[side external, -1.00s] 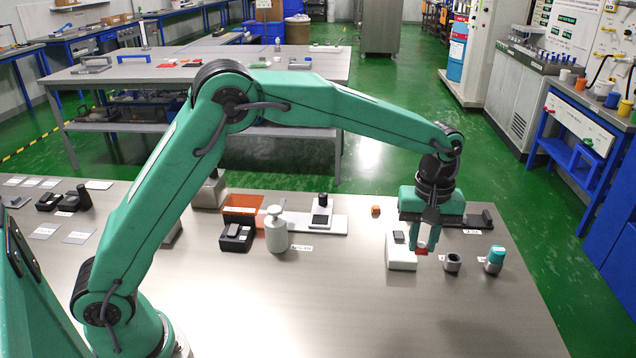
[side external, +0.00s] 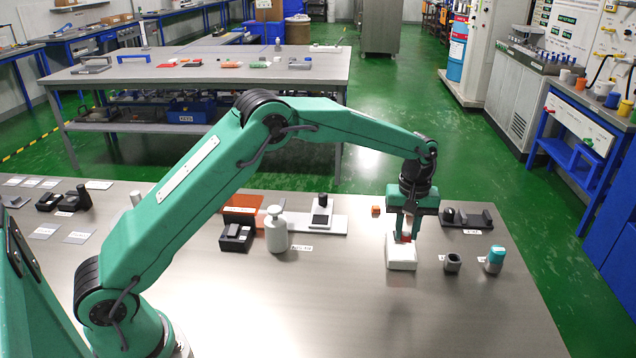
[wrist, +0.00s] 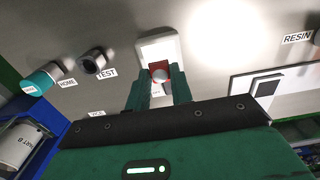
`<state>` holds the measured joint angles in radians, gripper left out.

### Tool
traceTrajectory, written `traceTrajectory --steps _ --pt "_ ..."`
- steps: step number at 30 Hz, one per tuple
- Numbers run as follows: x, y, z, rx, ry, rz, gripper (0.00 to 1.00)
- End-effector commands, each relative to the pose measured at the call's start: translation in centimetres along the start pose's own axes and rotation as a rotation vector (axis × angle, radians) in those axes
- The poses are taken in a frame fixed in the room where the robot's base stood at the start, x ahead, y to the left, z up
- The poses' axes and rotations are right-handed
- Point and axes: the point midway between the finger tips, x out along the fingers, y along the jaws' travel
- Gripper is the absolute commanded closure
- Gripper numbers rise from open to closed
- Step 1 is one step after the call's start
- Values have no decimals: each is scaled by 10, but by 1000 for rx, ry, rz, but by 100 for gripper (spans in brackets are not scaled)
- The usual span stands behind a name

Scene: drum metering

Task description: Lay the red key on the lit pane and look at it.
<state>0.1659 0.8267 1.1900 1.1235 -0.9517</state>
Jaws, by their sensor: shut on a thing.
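My gripper (side external: 405,236) is shut on the red key (side external: 406,238) and holds it over the white box (side external: 401,264), at the right of the bench. The fingers hide most of the key in the side view. In the wrist view the key (wrist: 154,66) shows as a small red piece with a pale round part, between the fingertips (wrist: 159,82). The white box (wrist: 146,43) lies beyond it there, with a paler panel on its top. I cannot tell whether that panel is lit, or whether the key touches it.
A dark hollow cylinder (side external: 452,262) and a teal-topped cylinder (side external: 495,260) stand right of the box. A dark holder (side external: 474,217) lies behind them, and a small orange block (side external: 376,210) behind the box. A pale bottle (side external: 276,232) stands left.

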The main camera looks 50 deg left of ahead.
Motion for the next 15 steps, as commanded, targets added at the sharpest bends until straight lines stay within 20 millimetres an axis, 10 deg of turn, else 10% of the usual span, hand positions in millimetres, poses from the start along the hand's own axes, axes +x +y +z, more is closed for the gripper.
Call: traceTrajectory --steps 15 --pt "36 -1 1 0 -1 -2 99"
